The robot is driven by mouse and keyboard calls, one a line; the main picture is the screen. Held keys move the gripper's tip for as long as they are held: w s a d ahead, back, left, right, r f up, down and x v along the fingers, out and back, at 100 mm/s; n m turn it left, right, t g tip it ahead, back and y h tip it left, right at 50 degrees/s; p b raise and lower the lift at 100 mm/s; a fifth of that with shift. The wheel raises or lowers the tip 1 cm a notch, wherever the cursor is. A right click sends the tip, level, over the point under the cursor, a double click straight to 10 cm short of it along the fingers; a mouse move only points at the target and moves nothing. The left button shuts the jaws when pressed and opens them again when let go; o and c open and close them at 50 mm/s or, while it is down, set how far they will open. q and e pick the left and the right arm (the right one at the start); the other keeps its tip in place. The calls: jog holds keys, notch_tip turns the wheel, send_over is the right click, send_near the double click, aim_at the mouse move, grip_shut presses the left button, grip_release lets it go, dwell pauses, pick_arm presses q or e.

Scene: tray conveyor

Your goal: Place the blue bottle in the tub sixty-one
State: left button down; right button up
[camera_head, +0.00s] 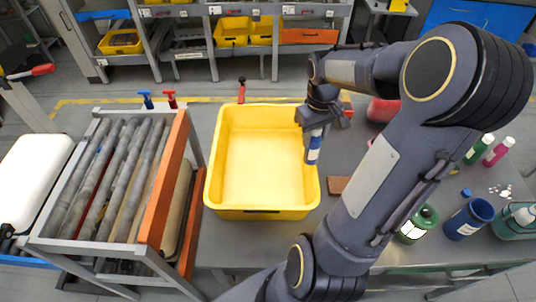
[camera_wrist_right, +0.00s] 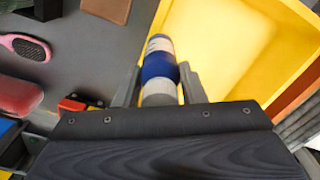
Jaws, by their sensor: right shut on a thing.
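The yellow tub (camera_head: 262,160) stands on the table, empty inside; no number is readable on it. It also shows in the right wrist view (camera_wrist_right: 220,40). My right gripper (camera_head: 318,122) is shut on the blue bottle (camera_head: 313,150), a white bottle with a blue band. The bottle hangs upright or nearly so by the tub's right wall; I cannot tell its height. In the right wrist view the bottle (camera_wrist_right: 159,66) sits between the two fingers (camera_wrist_right: 158,88), with the tub wall just right of it. My left gripper is not in view.
A roller conveyor (camera_head: 100,190) with an orange rail stands left of the tub. A brown block (camera_head: 338,185) lies right of the tub. Shelves with yellow bins (camera_head: 232,31) are behind.

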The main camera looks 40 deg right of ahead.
jog(key=w+a+f+b, duration=0.4)
jog(key=w+a+f, duration=0.5)
jog(key=f, duration=0.4)
jog(key=shift+a, duration=0.75)
jog(key=o, duration=1)
jog(key=shift+w+f, duration=0.1)
jog(key=shift+o, duration=0.2)
